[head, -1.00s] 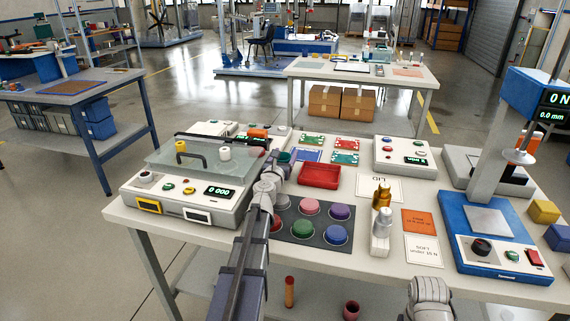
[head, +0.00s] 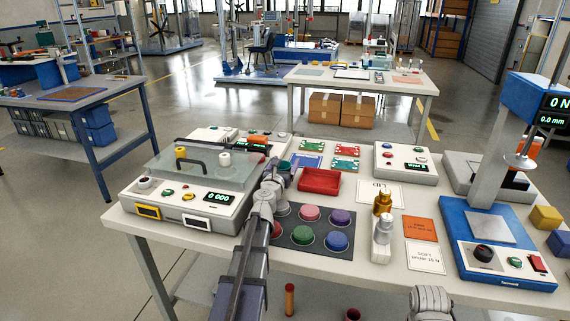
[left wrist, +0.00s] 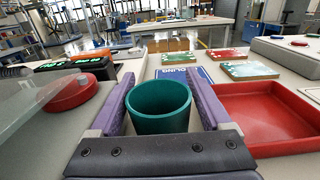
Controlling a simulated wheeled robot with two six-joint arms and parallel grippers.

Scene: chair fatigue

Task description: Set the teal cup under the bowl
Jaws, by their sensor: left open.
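The teal cup (left wrist: 160,104) stands open end up between the two purple fingers of my left gripper (left wrist: 162,105) in the left wrist view. The fingers are spread, one on each side of the cup. Whether either finger touches it I cannot tell. In the head view my left gripper (head: 283,171) is over the table, just left of the red tray, and the cup (head: 284,167) is mostly hidden by it. I cannot make out a bowl in either view. My right gripper's fingers do not show.
The red tray (head: 320,181) lies right of the left gripper; it also shows in the left wrist view (left wrist: 275,112). A glass-topped instrument (head: 190,205) stands to the left. A dark mat (head: 300,241) with several coloured discs lies nearer. Gold and silver bottles (head: 383,203) stand to the right.

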